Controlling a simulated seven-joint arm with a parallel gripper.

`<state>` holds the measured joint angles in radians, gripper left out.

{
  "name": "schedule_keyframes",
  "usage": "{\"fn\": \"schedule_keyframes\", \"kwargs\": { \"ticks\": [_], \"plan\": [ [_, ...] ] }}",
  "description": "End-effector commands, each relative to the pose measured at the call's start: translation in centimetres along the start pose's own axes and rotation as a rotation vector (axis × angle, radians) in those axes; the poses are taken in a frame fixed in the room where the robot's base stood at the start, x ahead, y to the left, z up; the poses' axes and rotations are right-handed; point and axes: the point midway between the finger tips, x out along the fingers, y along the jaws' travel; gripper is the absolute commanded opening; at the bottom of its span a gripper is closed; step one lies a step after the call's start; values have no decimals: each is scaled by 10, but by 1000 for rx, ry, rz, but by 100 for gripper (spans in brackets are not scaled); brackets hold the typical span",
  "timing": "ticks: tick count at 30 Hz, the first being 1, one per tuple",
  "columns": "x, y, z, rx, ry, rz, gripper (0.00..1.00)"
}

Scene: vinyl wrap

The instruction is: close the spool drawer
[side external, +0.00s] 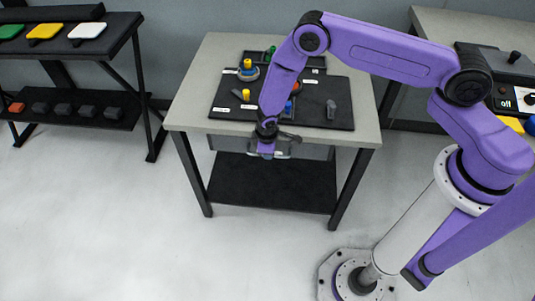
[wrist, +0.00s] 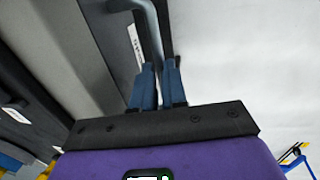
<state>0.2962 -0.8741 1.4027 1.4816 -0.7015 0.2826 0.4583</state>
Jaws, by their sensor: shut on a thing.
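The spool drawer (wrist: 108,40) shows in the wrist view as a grey front with a white label, under the worktable's top. Its grey bar handle (wrist: 150,32) runs down between my blue fingertips. My gripper (wrist: 160,68) is shut on this handle. In the side external view my gripper (side external: 268,152) is at the table's front edge, below the top, and hides part of the drawer and handle. How far the drawer stands out is hard to tell.
A black lower shelf (side external: 270,182) is below. A rack (side external: 75,65) stands at left, another table with a control box at right. Floor in front is clear.

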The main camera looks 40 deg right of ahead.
Motion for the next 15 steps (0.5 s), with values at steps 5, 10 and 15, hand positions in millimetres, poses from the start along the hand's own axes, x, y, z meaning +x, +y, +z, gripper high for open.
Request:
{"fn": "schedule_keyframes", "kwargs": {
  "ticks": [5,10,15],
  "plan": [
    [1,7,0,5,3,4,0],
    [0,6,0,5,2,3,38],
    [0,5,0,4,2,3,38]
  ]
}}
